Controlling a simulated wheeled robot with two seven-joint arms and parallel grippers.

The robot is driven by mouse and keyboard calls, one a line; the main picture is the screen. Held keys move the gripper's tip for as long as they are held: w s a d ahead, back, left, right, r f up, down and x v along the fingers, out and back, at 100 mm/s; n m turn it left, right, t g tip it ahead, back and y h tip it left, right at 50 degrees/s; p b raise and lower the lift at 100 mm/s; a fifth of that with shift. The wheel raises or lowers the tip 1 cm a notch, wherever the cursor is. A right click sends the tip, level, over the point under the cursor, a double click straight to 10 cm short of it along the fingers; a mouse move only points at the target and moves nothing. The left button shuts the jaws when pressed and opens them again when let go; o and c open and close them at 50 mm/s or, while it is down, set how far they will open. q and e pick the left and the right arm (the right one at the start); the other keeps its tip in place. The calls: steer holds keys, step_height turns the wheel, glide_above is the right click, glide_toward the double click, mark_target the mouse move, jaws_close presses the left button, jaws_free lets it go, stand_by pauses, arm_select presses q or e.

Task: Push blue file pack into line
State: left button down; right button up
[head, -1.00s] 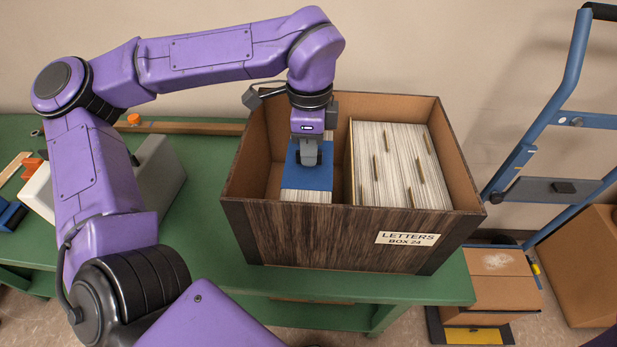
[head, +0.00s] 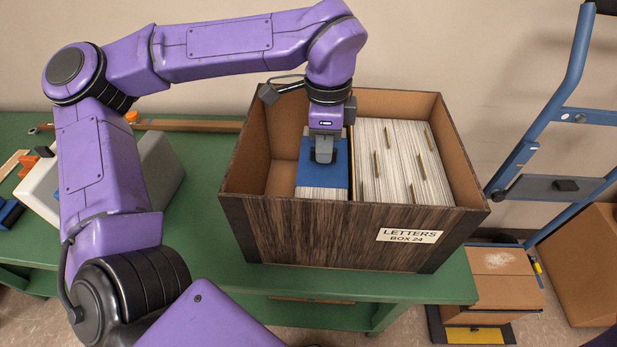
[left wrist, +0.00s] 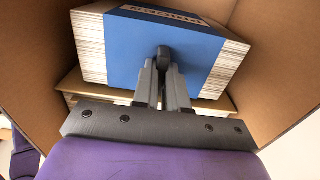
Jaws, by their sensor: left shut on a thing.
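The blue file pack (head: 320,176) stands inside the letters box (head: 330,235), a block of white sheets with a blue band. Its right side is up against or very close to the row of white files (head: 392,165); the gripper hides part of the gap. My left gripper (head: 324,152) reaches down from above, shut on the blue band near its top. In the left wrist view the closed fingers (left wrist: 163,65) lie over the blue pack (left wrist: 190,40), whose sheets show at both sides. My right gripper is not in view.
The box stands on a green table (head: 215,180). Bare box floor and wall lie left of the pack. A wooden strip (head: 190,126) and a grey-white object (head: 158,165) are on the table at left. A blue hand truck (head: 540,150) and cartons (head: 500,270) stand at right.

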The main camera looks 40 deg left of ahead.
arm_select(q)
steer(key=shift+w+d, duration=0.25)
steer(key=shift+d, duration=0.25)
steer(key=shift+f+b, duration=0.15)
steer(key=shift+b, duration=0.35)
steer(key=c, duration=1.1)
jaws_free()
steer(key=shift+c, duration=0.3)
steer(key=shift+r+p, duration=2.2)
steer(key=shift+r, duration=1.3)
